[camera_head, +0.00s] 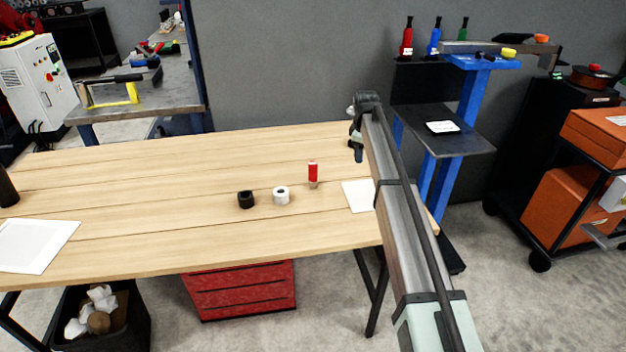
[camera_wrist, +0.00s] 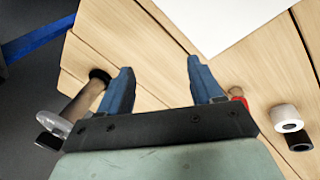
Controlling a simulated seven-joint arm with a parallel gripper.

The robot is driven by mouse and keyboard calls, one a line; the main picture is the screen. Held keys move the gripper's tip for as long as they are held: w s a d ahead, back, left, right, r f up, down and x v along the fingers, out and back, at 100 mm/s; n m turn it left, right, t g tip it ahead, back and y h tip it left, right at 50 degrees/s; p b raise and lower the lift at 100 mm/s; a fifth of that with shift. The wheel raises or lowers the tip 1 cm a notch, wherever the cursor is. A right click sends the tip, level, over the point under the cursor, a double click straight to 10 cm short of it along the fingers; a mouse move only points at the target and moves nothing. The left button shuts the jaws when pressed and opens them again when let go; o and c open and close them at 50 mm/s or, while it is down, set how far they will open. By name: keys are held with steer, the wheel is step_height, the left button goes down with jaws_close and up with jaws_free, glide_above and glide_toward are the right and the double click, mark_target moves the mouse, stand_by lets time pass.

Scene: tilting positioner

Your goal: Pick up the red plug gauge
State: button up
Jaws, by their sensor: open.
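The red plug gauge (camera_head: 313,170) stands upright on the wooden table, red on top with a paler lower end. In the wrist view its red part (camera_wrist: 238,95) shows just right of the right finger, partly hidden by my gripper. My gripper (camera_head: 358,152) is above the table's right part, to the right of the gauge and apart from it. In the wrist view my gripper (camera_wrist: 160,75) has its two blue fingers spread wide, with only bare table between them.
A white ring (camera_head: 281,195) and a black ring (camera_head: 246,200) sit left of the gauge. A white sheet (camera_head: 357,196) lies to its right, another (camera_head: 38,246) at far left. A dark cylinder (camera_head: 6,188) stands at the left edge. The table's middle back is clear.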

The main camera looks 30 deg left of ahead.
mark_target(313, 172)
steer(key=s+a+r+g, duration=0.1)
steer(key=s+a+r, duration=0.1)
steer(key=s+a, duration=0.2)
steer(key=s+a+r+g, duration=0.1)
steer(key=s+a+r, duration=0.1)
steer(key=s+a, duration=0.1)
steer(key=s+a+r, duration=0.3)
steer(key=s+a, duration=0.1)
steer(key=s, duration=0.1)
steer(key=shift+s+a+n+g+h, duration=0.3)
steer(key=shift+n+g+h, duration=0.1)
steer(key=shift+s+a, duration=0.15)
steer(key=shift+s, duration=0.1)
step_height(313, 172, down, 14)
steer(key=shift+w+r, duration=0.15)
steer(key=shift+c, duration=0.4)
jaws_close()
